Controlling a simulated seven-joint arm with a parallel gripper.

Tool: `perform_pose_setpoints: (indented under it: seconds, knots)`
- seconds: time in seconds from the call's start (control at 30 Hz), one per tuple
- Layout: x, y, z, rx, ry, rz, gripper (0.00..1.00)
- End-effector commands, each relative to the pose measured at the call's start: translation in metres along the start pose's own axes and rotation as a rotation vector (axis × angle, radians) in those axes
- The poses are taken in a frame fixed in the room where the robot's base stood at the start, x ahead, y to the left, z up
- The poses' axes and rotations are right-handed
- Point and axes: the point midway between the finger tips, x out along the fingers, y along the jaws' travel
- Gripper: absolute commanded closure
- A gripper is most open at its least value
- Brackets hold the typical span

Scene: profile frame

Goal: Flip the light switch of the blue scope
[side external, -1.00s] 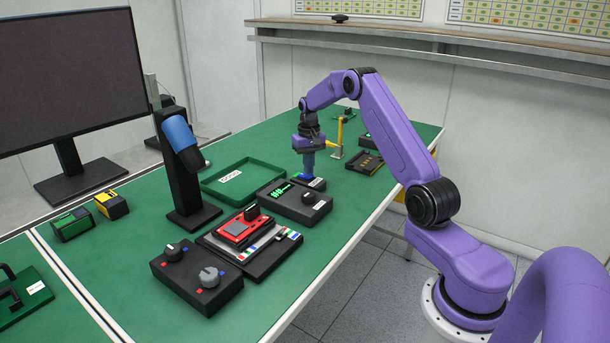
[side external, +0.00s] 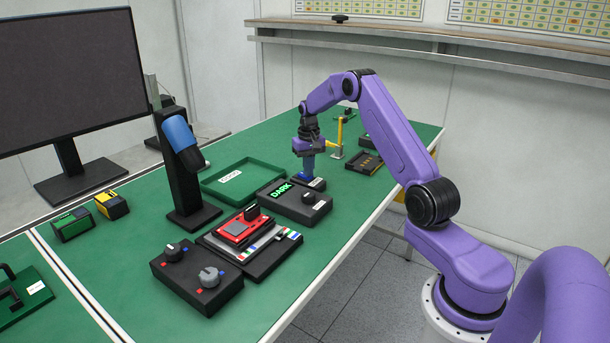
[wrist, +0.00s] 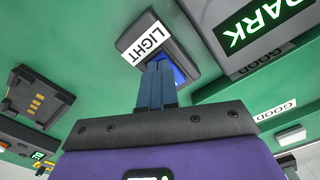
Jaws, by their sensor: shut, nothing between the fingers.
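The blue scope (side external: 181,140) stands upright on a black post left of the tray in the side view. The light switch is a small dark box with a white LIGHT label (wrist: 146,38) and a blue rocker (wrist: 181,66), partly hidden behind my fingers in the wrist view. The switch box also shows in the side view (side external: 318,184), below my gripper (side external: 305,174). My gripper is shut and empty, its blue fingers (wrist: 158,68) pointing down at the rocker. I cannot tell whether the fingertips touch it.
A black box with a green DARK display (side external: 281,190) and a knob sits close beside the switch. A green tray (side external: 210,190) lies behind it. A red device (side external: 236,229) on a black base and a two-knob box (side external: 195,285) are nearer. A yellow post (side external: 339,133) stands beyond.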

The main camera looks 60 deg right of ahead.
Motion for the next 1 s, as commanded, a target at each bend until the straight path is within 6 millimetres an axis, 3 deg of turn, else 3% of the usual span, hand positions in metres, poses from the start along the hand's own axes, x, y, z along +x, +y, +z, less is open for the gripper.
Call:
perform_pose_setpoints:
  seconds: [0.13, 1.0]
  knots:
    - [-0.002, 0.0, 0.0, 0.0, -0.002, 0.0, 1.0]
    - [-0.062, 0.0, 0.0, 0.0, 0.0, 0.0, 1.0]
